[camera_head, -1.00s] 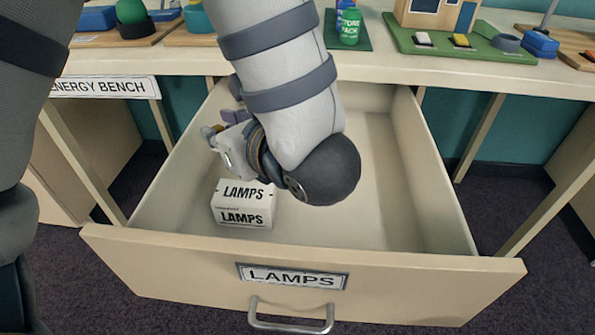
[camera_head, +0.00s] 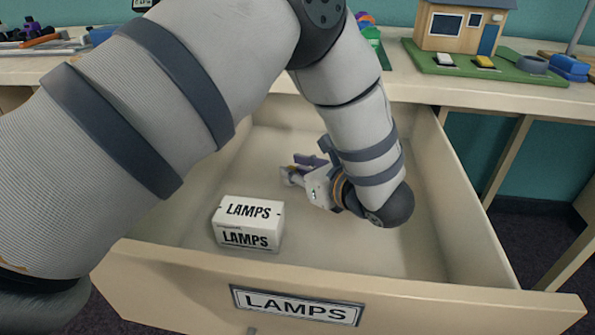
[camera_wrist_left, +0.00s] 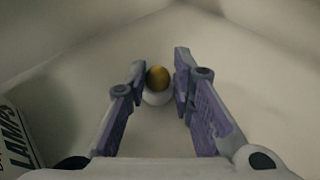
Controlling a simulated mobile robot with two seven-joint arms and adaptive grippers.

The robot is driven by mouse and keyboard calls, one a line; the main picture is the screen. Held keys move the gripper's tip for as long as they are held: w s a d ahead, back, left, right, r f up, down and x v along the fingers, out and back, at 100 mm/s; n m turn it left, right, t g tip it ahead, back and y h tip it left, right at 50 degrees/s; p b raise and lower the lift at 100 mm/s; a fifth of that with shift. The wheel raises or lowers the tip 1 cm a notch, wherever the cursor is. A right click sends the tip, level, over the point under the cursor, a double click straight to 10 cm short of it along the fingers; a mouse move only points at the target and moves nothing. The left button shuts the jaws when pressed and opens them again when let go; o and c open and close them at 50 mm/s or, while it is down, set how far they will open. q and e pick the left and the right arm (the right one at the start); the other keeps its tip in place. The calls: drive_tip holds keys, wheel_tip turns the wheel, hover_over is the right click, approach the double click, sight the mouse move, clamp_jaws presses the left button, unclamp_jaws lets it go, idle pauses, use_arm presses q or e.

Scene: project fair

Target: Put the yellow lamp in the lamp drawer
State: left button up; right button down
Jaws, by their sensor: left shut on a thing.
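The yellow lamp (camera_wrist_left: 158,78), a small bulb with a yellow top and a whitish lower part, sits between the fingertips in the left wrist view. My left gripper (camera_wrist_left: 160,72) is shut on it. In the head view the left gripper (camera_head: 296,170) is inside the open lamp drawer (camera_head: 190,287), low near the drawer's floor and behind and right of the LAMPS box. The lamp is mostly hidden there by the fingers. I cannot tell whether the lamp touches the floor. The drawer's front carries a LAMPS label (camera_head: 296,305). My right gripper is out of view.
A white LAMPS box (camera_head: 247,222) stands in the drawer's front left; its edge shows in the left wrist view (camera_wrist_left: 14,140). The drawer floor around the gripper is bare. The bench top behind holds a model house (camera_head: 457,28) on a green board.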

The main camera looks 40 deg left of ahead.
use_arm(q)
drive_tip(key=o, duration=0.9)
drive_tip(key=shift+d+r, duration=0.15)
drive_tip(key=shift+d, duration=0.05)
drive_tip(key=v, duration=1.1)
drive_tip(key=shift+s+d+r+p, duration=0.1)
drive_tip(key=shift+s+d+p, duration=0.05)
drive_tip(key=shift+d+p, duration=0.15)
